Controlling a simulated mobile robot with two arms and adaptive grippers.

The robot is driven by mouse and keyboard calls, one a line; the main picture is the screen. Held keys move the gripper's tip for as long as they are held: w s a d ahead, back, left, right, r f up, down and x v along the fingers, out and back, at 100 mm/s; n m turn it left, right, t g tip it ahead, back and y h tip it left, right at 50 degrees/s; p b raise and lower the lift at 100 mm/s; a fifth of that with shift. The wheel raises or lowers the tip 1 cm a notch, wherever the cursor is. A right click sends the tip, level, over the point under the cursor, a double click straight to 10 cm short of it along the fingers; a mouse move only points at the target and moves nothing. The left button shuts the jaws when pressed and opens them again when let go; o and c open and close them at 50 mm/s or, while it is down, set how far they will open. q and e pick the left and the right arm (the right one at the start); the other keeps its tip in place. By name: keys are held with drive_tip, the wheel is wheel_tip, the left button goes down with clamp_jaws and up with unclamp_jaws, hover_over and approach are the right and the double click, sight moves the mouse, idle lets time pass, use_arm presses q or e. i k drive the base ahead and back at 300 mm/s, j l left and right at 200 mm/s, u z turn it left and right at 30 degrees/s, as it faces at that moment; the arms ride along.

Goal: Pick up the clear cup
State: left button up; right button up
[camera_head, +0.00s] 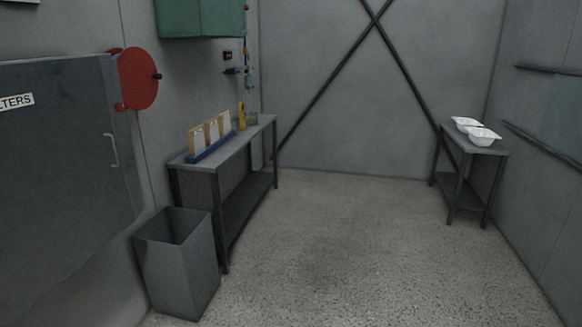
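A small, greyish, see-through vessel (252,118), which looks like the clear cup, stands near the far end of the grey table (225,150) on the left. It is small and dim in the picture, so its details cannot be made out. A yellow bottle-like item (242,115) stands just left of it. Neither of my grippers shows in the head view.
A blue rack (211,146) with tan and white pieces sits on the left table. A grey bin (178,262) stands at its near end. The middle floor is clear.

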sight(253, 115)
drive_tip(key=i, duration=2.5)
